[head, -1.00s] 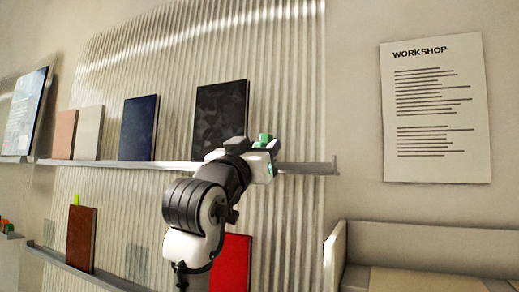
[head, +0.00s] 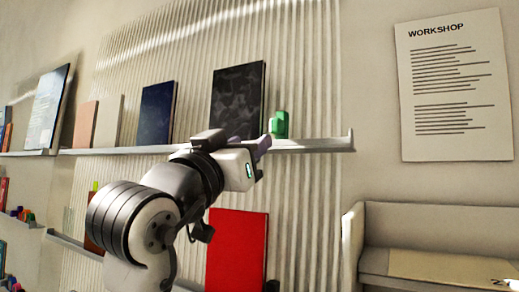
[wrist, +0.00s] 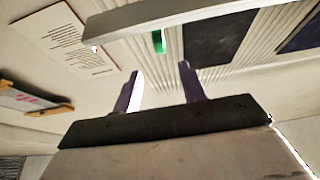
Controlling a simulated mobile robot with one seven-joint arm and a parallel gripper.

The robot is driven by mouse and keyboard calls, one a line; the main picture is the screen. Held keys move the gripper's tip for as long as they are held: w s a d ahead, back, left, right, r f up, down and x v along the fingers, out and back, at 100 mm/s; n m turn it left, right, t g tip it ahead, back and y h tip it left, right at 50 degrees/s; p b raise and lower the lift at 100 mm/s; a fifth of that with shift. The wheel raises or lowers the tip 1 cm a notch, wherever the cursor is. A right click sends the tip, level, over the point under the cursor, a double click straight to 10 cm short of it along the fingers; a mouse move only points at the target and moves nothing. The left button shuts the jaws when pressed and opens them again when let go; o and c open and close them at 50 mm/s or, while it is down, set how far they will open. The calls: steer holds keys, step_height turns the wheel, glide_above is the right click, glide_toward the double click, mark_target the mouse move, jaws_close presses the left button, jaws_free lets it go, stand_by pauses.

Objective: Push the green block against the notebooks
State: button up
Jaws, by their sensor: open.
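The green block (head: 279,124) stands on the upper shelf, just right of the black patterned notebook (head: 238,92). I cannot tell whether they touch. A navy notebook (head: 157,112) leans farther left on the same shelf. My gripper (head: 262,146) is at the shelf's front edge, just below and left of the block in the head view. In the wrist view, its two fingers (wrist: 160,84) are apart with nothing between them. The green block (wrist: 158,42) shows beyond them, partly hidden by the shelf, with the black notebook (wrist: 219,39) to its right.
The upper shelf (head: 315,145) has bare room right of the block, ending in a raised lip. Beige (head: 107,122) and pink (head: 84,125) notebooks stand at its left. A red notebook (head: 237,250) is below, behind my arm. A workshop poster (head: 455,90) hangs right.

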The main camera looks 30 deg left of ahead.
steer(key=shift+s+f, duration=0.25)
steer(key=shift+s, duration=0.4)
